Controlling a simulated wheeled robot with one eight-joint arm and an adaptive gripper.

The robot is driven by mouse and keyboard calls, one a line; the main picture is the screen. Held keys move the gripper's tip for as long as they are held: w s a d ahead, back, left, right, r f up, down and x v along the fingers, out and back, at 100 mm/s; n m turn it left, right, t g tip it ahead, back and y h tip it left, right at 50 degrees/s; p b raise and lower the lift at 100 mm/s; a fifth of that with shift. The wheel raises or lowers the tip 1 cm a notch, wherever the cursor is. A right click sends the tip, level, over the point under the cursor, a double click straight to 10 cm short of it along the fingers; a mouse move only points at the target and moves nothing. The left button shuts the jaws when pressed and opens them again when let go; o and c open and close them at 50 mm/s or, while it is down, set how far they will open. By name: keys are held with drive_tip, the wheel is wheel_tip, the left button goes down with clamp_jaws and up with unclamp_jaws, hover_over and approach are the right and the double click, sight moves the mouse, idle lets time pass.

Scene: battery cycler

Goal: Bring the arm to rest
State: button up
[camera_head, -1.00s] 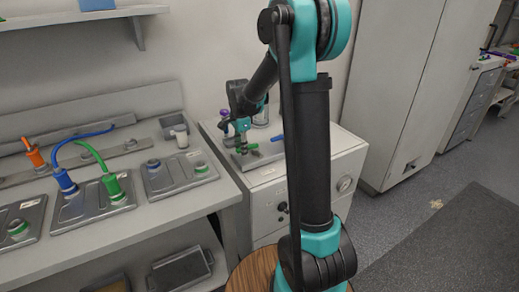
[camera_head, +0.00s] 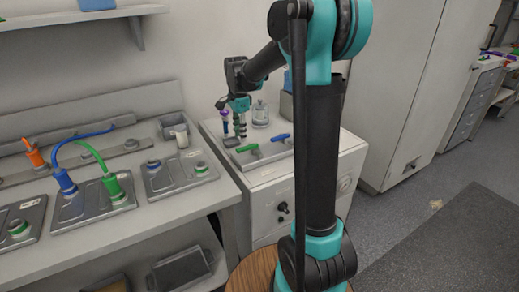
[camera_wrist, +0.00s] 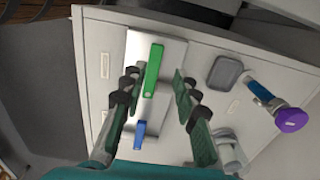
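My gripper (camera_head: 238,133) is above the white cabinet at the end of the arm, pointing down. In the wrist view its two fingers (camera_wrist: 155,75) are spread apart with nothing between them. Below it a green-handled item (camera_head: 247,149) lies on a metal tray (camera_head: 258,160); the same item also shows in the wrist view (camera_wrist: 152,72), between the fingers in the picture but beneath them. The gripper appears apart from both.
A purple-capped item (camera_wrist: 290,120) and a small grey dish (camera_wrist: 226,73) are on the cabinet top (camera_head: 310,155) near the gripper. A clear jar (camera_head: 260,115) stands behind. The left bench (camera_head: 160,220) holds plates with blue, green and orange connectors. A tall cabinet (camera_head: 400,70) stands right.

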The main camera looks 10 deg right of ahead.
drive_tip(key=shift+r, duration=0.25)
drive_tip(key=s+d+f+n+t, duration=0.1)
drive_tip(key=s+d+f+n, duration=0.2)
drive_tip(key=s, duration=0.5)
drive_tip(key=s+d+f+n+t, duration=0.1)
drive_tip(key=s+d+f+n, duration=0.1)
drive_tip(key=s+f+n, duration=0.3)
drive_tip(key=s+d+f+n+t, duration=0.2)
drive_tip(key=s+n, duration=0.4)
drive_tip(key=s, duration=0.7)
wheel_tip(320, 180, down, 2)
drive_tip(key=shift+d+f, duration=0.15)
drive_tip(key=shift+d, duration=0.65)
drive_tip(key=shift+a, duration=0.1)
